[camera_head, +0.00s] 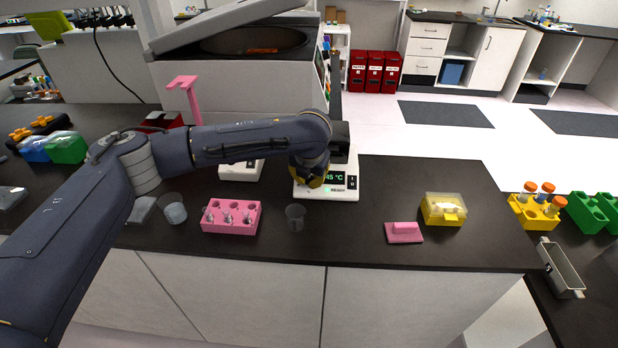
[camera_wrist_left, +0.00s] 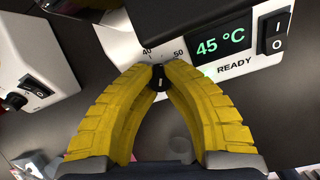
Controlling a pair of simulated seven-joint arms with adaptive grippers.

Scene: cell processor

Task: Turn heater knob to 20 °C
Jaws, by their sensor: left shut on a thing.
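The heater (camera_head: 345,186) is a white box on the dark bench in the head view. Its green display (camera_wrist_left: 221,43) reads 45 °C in the left wrist view, with READY below it. The black heater knob (camera_wrist_left: 160,79) sits left of the display, and its white mark points up between the 40 and 50 labels. My left gripper (camera_wrist_left: 160,72) has yellow ribbed fingers whose tips are shut on the knob from both sides. In the head view the left gripper (camera_head: 312,178) is at the heater's front left. My right gripper is not in view.
A second white device (camera_head: 240,170) stands left of the heater. A pink rack (camera_head: 231,217) with tubes and a clear cup (camera_head: 295,217) stand in front. A pink block (camera_head: 404,232) and a yellow box (camera_head: 443,209) lie to the right.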

